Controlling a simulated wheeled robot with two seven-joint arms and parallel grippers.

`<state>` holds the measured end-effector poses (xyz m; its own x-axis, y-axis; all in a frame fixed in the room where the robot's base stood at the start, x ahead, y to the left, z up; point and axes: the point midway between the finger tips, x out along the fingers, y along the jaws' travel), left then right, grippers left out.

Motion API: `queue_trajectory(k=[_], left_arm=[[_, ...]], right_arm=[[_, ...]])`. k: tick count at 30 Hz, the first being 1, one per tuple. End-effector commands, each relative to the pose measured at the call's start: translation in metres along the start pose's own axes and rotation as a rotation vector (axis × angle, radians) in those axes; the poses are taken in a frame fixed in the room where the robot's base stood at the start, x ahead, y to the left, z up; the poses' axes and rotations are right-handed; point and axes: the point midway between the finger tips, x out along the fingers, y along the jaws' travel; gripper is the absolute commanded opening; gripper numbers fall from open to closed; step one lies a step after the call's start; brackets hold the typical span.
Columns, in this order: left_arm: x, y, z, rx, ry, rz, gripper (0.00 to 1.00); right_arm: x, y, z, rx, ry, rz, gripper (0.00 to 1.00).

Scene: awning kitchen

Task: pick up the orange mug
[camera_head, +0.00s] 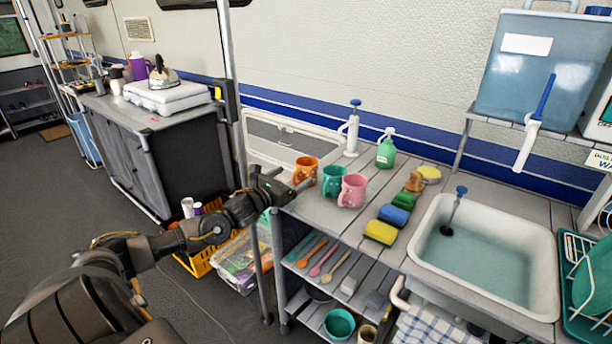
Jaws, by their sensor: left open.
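The orange mug (305,170) stands upright on the slatted counter (325,213), near its left edge. A teal mug (333,181) and a pink mug (352,190) stand close to its right, nearer to me. My left gripper (285,180) is open at the left edge of the counter, just left of the orange mug. Its fingers point toward the mug, and I see nothing held in them. Whether a fingertip touches the mug is hard to tell. My right gripper is out of view.
Behind the mugs stand a white pump (350,134) and a green bottle (386,152). Several sponges, including a yellow one (380,232), lie right of the mugs beside a water-filled sink (490,250). A grey pole (232,90) rises behind my left arm.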

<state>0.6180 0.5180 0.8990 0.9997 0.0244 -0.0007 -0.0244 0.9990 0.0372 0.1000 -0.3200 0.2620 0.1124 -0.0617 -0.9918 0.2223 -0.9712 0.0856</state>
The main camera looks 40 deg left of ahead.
Motion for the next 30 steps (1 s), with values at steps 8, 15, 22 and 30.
queue_trajectory(k=[8, 15, 22, 30], left_arm=[[0.009, -0.002, 0.001, -0.001, -0.001, -0.003, 0.88], [0.043, -0.006, 0.004, -0.003, -0.002, -0.003, 0.88], [0.059, -0.006, 0.001, -0.001, 0.0, -0.004, 0.88], [0.059, -0.006, 0.001, 0.0, 0.0, -0.005, 0.78]], right_arm=[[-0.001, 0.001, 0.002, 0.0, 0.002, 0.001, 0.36], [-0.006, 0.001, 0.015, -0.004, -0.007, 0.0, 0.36], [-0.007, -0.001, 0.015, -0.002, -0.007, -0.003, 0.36], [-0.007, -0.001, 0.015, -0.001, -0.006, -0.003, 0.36]])
